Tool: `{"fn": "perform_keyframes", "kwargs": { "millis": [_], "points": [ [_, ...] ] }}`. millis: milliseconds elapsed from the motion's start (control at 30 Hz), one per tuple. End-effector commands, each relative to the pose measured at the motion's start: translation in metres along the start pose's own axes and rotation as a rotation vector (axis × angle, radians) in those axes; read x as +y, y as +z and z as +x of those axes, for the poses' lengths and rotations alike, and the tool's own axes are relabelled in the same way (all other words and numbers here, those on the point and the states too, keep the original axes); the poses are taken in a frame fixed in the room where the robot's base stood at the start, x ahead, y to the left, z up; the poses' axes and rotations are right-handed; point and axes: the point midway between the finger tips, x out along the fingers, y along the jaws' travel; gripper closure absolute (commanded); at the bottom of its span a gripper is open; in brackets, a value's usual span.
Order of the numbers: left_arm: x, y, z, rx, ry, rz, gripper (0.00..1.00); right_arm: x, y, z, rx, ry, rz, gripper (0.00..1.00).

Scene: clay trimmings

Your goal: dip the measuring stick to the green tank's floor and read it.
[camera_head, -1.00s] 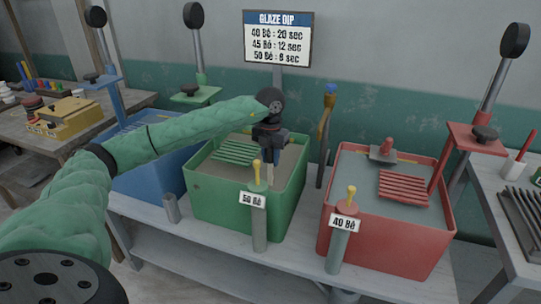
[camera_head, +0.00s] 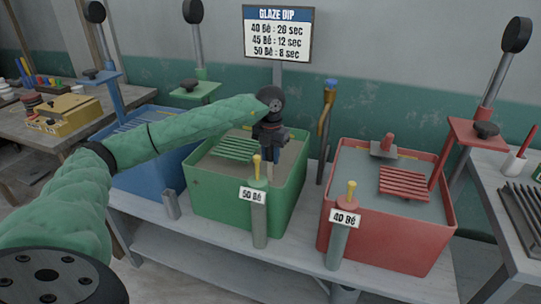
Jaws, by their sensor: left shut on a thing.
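The green tank (camera_head: 227,208) stands in the middle of the bench and holds greyish-brown liquid. My left arm reaches in from the left, and its gripper (camera_head: 270,149) is over the tank. The gripper is shut on the measuring stick (camera_head: 270,170), a thin pale piece pointing down at the liquid. Its lower end is partly hidden behind the yellow-topped cylinder in front, so I cannot tell how deep it goes. No markings on it are readable. My right gripper is not in view.
A cylinder marked 50 Bé (camera_head: 259,220) stands before the green tank, one marked 40 Bé (camera_head: 338,245) before the red tank (camera_head: 405,245). A blue tank (camera_head: 150,180) is left. A slatted green rack (camera_head: 235,149) lies in the green tank. The GLAZE DIP sign (camera_head: 277,35) hangs behind.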

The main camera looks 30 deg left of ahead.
Motion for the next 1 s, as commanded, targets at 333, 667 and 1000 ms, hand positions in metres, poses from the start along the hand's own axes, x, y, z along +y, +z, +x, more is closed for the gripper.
{"fn": "perform_keyframes", "kwargs": {
  "millis": [333,667,1000],
  "points": [
    [0.0,0.0,0.006,0.0,0.0,0.0,1.0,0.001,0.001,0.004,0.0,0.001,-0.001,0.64],
    [0.0,0.0,0.011,0.0,0.0,0.0,1.0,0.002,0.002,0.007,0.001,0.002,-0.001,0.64],
    [0.0,0.0,0.017,0.0,0.0,0.0,1.0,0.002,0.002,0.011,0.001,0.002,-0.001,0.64]
  ]
}}
